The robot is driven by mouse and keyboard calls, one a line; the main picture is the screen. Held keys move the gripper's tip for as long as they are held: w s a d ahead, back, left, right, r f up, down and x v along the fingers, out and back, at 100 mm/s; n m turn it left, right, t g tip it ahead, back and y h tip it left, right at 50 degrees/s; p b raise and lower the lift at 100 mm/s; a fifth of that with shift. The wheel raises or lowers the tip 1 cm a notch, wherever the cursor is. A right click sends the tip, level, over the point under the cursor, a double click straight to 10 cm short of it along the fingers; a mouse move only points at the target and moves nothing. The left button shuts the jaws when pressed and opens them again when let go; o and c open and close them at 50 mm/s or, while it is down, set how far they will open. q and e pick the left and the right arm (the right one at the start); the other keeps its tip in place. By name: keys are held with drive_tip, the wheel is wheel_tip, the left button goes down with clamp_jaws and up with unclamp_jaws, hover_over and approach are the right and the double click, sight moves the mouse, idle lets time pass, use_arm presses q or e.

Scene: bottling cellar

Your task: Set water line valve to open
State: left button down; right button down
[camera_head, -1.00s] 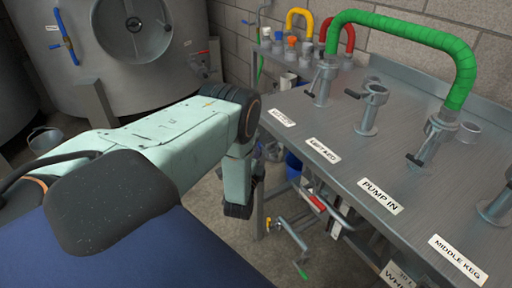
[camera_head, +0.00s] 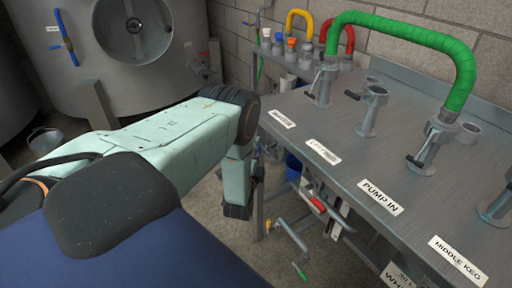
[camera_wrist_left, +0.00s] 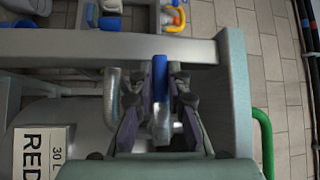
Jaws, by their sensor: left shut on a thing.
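In the left wrist view a blue valve lever (camera_wrist_left: 160,70) points up the picture, with a metal pipe fitting (camera_wrist_left: 162,122) below it. My left gripper (camera_wrist_left: 160,98) has its dark fingers on both sides of the lever and is shut on it. In the head view my left arm reaches over to the left end of the steel table, and its dark wrist end (camera_head: 238,211) hangs down there. The blue lever and the fingertips cannot be made out in that view. My right gripper is in neither view.
The steel table (camera_head: 410,190) carries labelled pipe stubs and a green hose (camera_head: 415,40). Below it are a red-handled valve (camera_head: 318,204) and a green-handled one (camera_head: 302,271). A large tank (camera_head: 135,90) stands behind my arm.

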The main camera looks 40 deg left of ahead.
use_arm(q)
drive_tip(key=shift+a, duration=0.1)
idle(0.3)
drive_tip(key=s+d+f+n+g+h+p, duration=0.1)
drive_tip(key=d+f+n+g+h+p, duration=0.4)
drive_tip(key=n+g+h, duration=0.3)
drive_tip(key=shift+s+d+n+h, duration=0.15)
drive_tip(key=shift+s+n+h, duration=0.25)
drive_tip(key=shift+n+h, duration=0.6)
idle(0.3)
drive_tip(key=shift+d+f+h, duration=0.1)
drive_tip(key=shift+h, duration=0.2)
drive_tip(key=c, duration=1.4)
unclamp_jaws()
drive_tip(key=shift+o, duration=0.4)
